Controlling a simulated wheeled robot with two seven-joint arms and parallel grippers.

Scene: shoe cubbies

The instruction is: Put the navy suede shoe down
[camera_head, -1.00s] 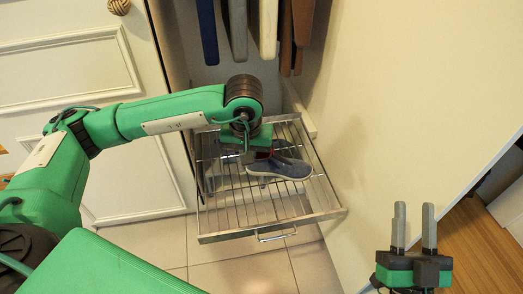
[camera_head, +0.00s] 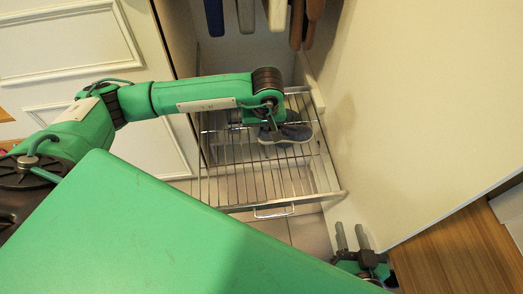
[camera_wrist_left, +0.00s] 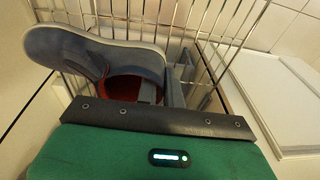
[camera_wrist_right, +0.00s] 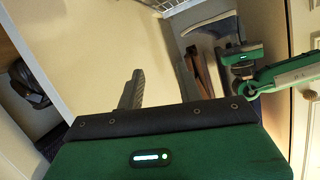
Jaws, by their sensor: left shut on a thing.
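The navy suede shoe (camera_head: 288,134) with a pale sole is at the wire pull-out rack (camera_head: 255,212), in its back right part. In the left wrist view the shoe (camera_wrist_left: 95,55) shows its red lining, with the toe to the left and the wires behind it. My left gripper (camera_head: 268,124) is shut on the shoe at its opening; its fingers (camera_wrist_left: 163,92) are partly hidden by the gripper body. I cannot tell whether the sole touches the wires. My right gripper (camera_head: 352,237) is open and empty, low in front of the pale wall, away from the rack.
A cream wall (camera_head: 420,110) stands close on the right and a white panelled door (camera_head: 65,38) on the left. The front of the rack is clear. A wooden surface (camera_head: 455,260) is at the lower right.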

